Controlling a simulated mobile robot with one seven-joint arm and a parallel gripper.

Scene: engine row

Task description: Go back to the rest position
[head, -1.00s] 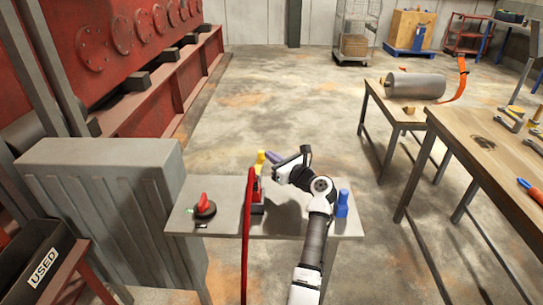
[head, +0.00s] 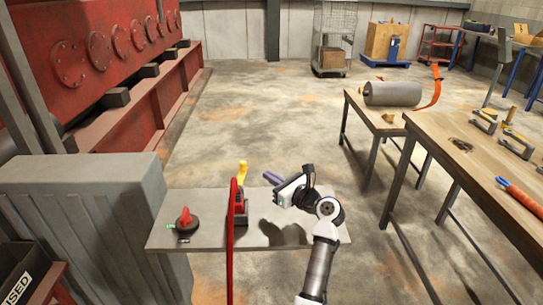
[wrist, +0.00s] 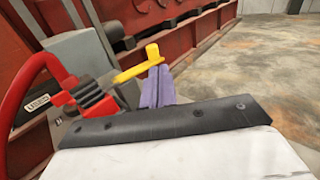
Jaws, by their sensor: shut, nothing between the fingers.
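My gripper (head: 272,179) is at the end of my white and black arm, above the small grey table (head: 205,233). Its purple fingers are together and empty, and they show in the wrist view (wrist: 157,88). In the head view they are right of the yellow handle (head: 242,172) of a red and black device (head: 239,205), with a gap between. In the wrist view the yellow handle (wrist: 140,66) crosses just left of the fingers. A thin red curved part (head: 230,240) rises at the device's near side.
A black round device with a red knob (head: 185,222) sits on the table's left. A grey ribbed cabinet (head: 80,215) stands left. Wooden workbenches (head: 470,165) with a grey cylinder (head: 392,93) and tools stand right. The floor (head: 270,110) behind the table is open.

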